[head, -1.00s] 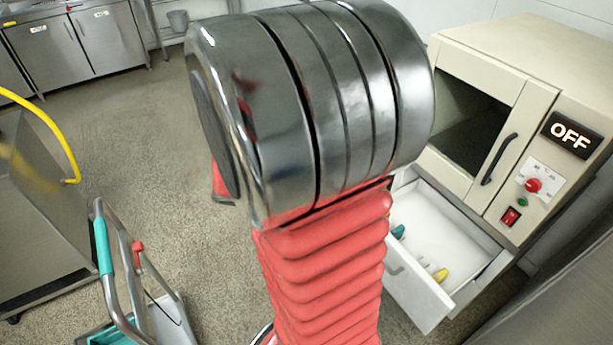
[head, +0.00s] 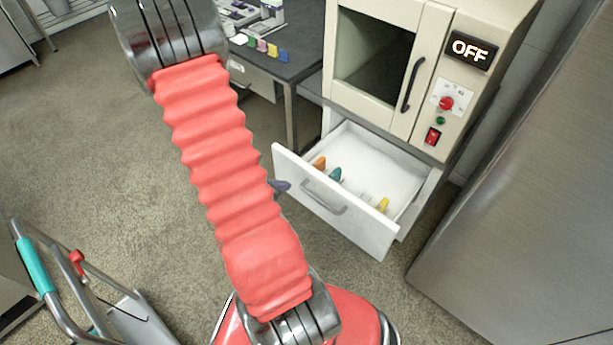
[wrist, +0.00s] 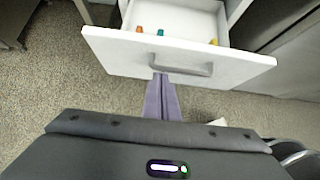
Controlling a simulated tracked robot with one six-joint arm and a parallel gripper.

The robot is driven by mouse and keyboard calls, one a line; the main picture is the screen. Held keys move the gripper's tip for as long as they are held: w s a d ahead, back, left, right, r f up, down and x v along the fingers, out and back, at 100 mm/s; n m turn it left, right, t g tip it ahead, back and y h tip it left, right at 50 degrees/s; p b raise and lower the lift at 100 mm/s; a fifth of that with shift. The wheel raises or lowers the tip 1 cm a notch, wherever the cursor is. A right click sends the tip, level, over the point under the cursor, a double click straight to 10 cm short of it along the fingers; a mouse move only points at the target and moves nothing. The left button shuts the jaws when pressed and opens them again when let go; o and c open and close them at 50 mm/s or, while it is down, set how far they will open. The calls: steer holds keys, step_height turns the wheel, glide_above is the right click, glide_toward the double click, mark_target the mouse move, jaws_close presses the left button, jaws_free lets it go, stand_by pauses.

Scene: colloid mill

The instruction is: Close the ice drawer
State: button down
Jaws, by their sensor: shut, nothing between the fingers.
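The white drawer (head: 335,208) stands pulled out under the beige cabinet marked OFF. It also shows in the wrist view (wrist: 110,52), with its grey bar handle (wrist: 182,68) on the front. Orange, teal and yellow small items show inside on a white bed. My gripper (wrist: 161,82) has its purple fingers together and empty, pointing at the drawer front near the left end of the handle. In the head view my gripper (head: 281,186) shows only as a dark tip beside the drawer front, mostly hidden behind my red arm. I cannot tell whether it touches.
The beige cabinet (head: 425,20) has a dark window door and a red switch. A dark table (head: 290,65) with coloured items stands to its left. A steel panel (head: 520,200) borders the right. A trolley with a teal grip (head: 35,265) stands lower left. Floor before the drawer is clear.

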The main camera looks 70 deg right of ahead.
glide_toward(313, 177)
step_height(313, 177, down, 4)
steer(key=shift+s+d, duration=0.25)
steer(key=shift+d, duration=0.35)
steer(key=shift+s+d, duration=0.2)
steer(key=shift+d, duration=0.35)
steer(key=shift+s+d, duration=0.25)
steer(key=shift+d, duration=0.35)
